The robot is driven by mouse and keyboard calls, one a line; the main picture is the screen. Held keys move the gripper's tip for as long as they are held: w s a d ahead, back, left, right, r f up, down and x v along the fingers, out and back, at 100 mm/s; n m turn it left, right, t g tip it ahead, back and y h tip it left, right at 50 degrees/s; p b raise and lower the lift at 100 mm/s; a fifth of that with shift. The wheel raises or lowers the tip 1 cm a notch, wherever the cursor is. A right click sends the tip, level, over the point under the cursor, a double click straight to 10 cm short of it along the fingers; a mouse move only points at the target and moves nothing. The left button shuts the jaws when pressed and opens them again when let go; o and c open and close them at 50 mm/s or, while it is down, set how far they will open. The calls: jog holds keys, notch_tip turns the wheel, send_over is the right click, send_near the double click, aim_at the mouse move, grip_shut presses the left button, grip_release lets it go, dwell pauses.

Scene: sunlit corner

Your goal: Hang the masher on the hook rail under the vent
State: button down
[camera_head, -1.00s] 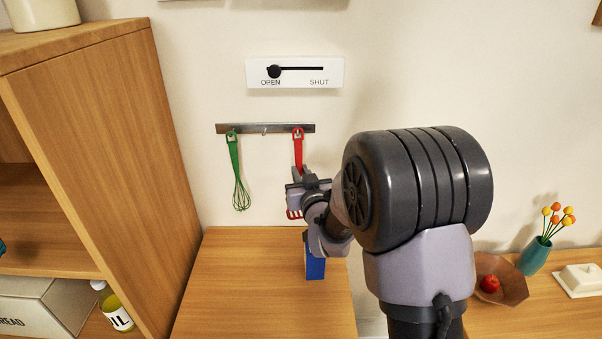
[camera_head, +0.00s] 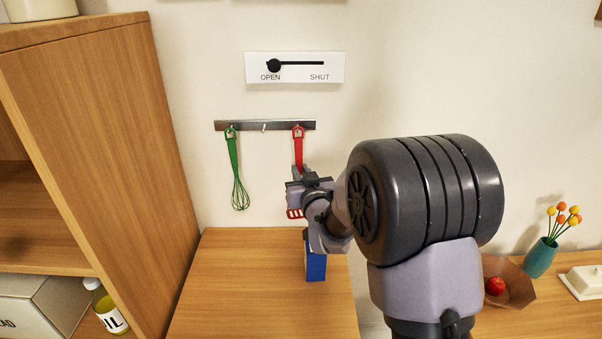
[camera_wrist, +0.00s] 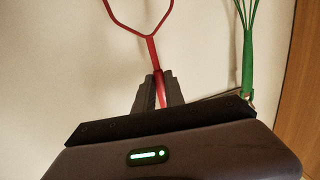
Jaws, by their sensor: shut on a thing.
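The red masher (camera_head: 298,150) hangs upright at the right end of the metal hook rail (camera_head: 248,126), its handle loop overlapping the rail. I cannot tell whether the hook passes through the loop. My gripper (camera_head: 302,178) is shut on the masher below the loop and hides part of it. A bit of the red head shows below the gripper. In the wrist view the masher (camera_wrist: 151,50) runs between the fingers of my gripper (camera_wrist: 160,92), with its forked lower part beyond them. A white vent panel (camera_head: 295,75) is on the wall above the rail, its black slider at OPEN.
A green whisk (camera_head: 235,170) hangs on the left hook; the middle hook (camera_head: 264,127) is empty. A blue box (camera_head: 316,266) stands on the wooden counter (camera_head: 240,290) below my gripper. A tall wooden shelf (camera_head: 110,130) borders the left. A bowl (camera_head: 520,285) and vase (camera_head: 540,257) stand right.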

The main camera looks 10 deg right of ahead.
jog(key=c, duration=1.3)
grip_release()
jog(key=s+r+b, duration=0.1)
jog(key=s+b, duration=0.8)
jog(key=s, duration=0.8)
jog(key=s+a+f+m+g, duration=0.1)
jog(key=s+f+g, duration=0.2)
jog(key=s, duration=0.5)
jog(key=s+a+f+m+g+y, duration=0.1)
jog(key=s+a+f+m+g, duration=0.1)
jog(key=s, duration=0.6)
jog(key=s+a+f+m+g, duration=0.1)
jog(key=s+f+g, duration=0.3)
jog(key=s, duration=0.5)
jog(key=shift+a+f+m+g+y, duration=0.15)
jog(key=shift+a+g+y, duration=0.05)
jog(key=shift+g, duration=0.35)
jog(key=shift+a+f+m+g+y, duration=0.1)
jog(key=shift+a+m+g+y, duration=0.1)
jog(key=shift+g, duration=0.35)
